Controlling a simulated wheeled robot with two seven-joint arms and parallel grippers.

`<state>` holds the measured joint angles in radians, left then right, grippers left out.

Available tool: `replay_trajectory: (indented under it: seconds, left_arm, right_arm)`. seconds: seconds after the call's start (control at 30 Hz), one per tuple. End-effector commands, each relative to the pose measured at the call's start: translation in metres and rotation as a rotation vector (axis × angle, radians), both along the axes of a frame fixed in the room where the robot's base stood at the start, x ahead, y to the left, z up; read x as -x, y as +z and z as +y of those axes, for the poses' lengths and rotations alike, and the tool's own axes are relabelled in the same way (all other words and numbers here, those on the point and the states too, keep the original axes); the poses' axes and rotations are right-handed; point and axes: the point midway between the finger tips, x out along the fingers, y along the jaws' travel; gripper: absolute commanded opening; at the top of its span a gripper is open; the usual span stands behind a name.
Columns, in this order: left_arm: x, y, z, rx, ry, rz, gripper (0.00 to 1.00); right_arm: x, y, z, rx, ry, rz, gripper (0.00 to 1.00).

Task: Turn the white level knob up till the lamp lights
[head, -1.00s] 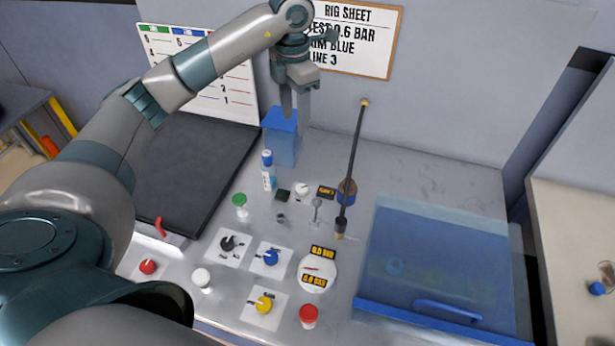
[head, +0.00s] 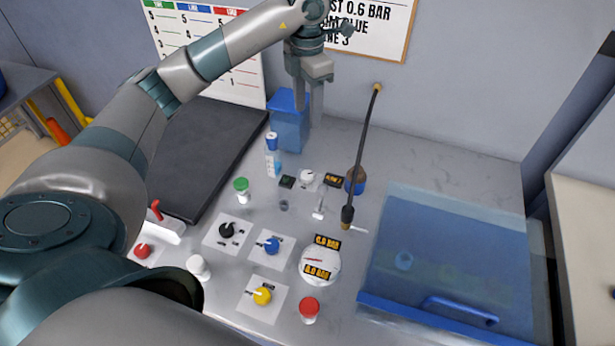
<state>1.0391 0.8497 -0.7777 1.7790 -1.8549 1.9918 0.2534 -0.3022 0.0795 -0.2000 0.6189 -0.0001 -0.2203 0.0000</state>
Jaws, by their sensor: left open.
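A small white knob (head: 307,176) stands on the bench behind the dials, beside a black label with yellow text (head: 333,180). I take it for the level knob; its setting is too small to read. A small dark square block (head: 287,181) sits just left of it and shows no clear glow; I cannot tell if it is the lamp. My left gripper (head: 308,110) is open and empty, fingers pointing down, above and behind the knob and in front of the blue container (head: 289,128). It is apart from the knob. My right gripper is out of view.
A blue-capped bottle (head: 272,158) stands left. Black, blue and yellow knobs and a round gauge (head: 320,262) lie in front.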

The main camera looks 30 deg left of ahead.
Motion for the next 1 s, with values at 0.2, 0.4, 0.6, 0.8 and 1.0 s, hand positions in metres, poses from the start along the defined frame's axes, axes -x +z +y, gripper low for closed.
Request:
replay_trajectory:
  seconds: [0.2,0.4,0.6,0.8,1.0]
  left_arm:
    - [0.0,-0.04,0.0,0.0,0.0,0.0,0.48]
    - [0.0,-0.048,0.0,0.0,0.0,0.0,0.48]
    - [0.0,-0.047,0.0,0.0,0.0,0.0,0.48]
    - [0.0,-0.048,0.0,0.0,0.0,0.0,0.48]
    - [0.0,-0.056,0.0,0.001,0.0,0.002,0.48]
  right_arm:
    - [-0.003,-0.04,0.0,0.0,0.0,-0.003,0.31]
    - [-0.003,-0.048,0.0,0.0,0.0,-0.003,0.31]
    - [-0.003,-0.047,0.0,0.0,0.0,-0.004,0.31]
    - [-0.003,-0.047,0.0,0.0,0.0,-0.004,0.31]
    - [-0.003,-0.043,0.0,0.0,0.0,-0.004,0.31]
